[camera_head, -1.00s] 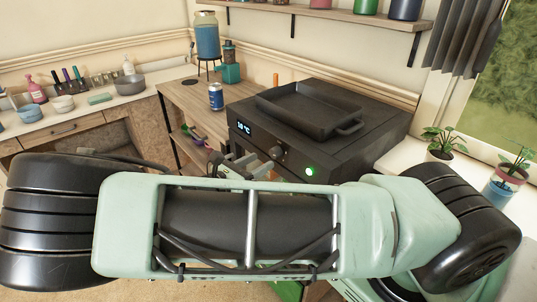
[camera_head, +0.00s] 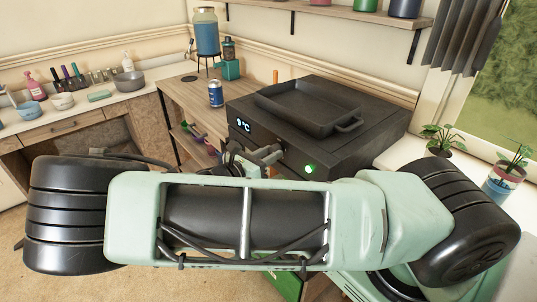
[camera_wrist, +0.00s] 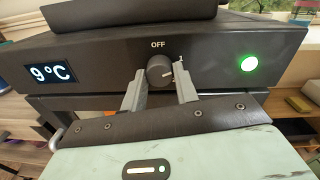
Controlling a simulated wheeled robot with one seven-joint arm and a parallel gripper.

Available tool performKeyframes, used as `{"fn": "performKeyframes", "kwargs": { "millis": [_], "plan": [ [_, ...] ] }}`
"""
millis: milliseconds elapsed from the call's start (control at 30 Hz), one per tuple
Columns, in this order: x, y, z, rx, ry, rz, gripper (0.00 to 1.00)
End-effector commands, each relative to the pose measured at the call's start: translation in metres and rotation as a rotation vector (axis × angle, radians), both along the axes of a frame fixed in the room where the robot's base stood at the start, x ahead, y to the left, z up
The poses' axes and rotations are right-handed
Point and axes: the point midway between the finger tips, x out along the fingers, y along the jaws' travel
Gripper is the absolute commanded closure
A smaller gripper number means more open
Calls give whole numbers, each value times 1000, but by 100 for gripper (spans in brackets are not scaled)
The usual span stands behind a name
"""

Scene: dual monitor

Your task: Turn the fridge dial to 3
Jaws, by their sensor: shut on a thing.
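The dark fridge unit (camera_head: 345,155) stands on the bench with a tray-like top. Its round dark dial (camera_wrist: 160,70) sits on the front panel below the word OFF in the wrist view. My gripper (camera_wrist: 161,78) is shut on the dial, one grey finger on each side. In the head view my gripper (camera_head: 267,155) is at the panel and largely covers the dial.
A lit green button (camera_wrist: 249,64) is right of the dial. A blue can (camera_head: 215,94) stands on the wooden table left of the unit. Potted plants (camera_head: 440,140) stand by the window at right. My arm blocks much of the lower head view.

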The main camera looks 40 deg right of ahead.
Motion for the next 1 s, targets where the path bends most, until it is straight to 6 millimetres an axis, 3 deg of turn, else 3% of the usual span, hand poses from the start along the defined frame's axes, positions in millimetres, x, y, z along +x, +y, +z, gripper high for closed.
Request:
{"fn": "performKeyframes", "kwargs": {
  "millis": [367, 1000],
  "plan": [
    [0, 0, 1, 2, -124, -1, 93],
    [1, 0, 0, 20, -707, 0, 93]
  ]
}}
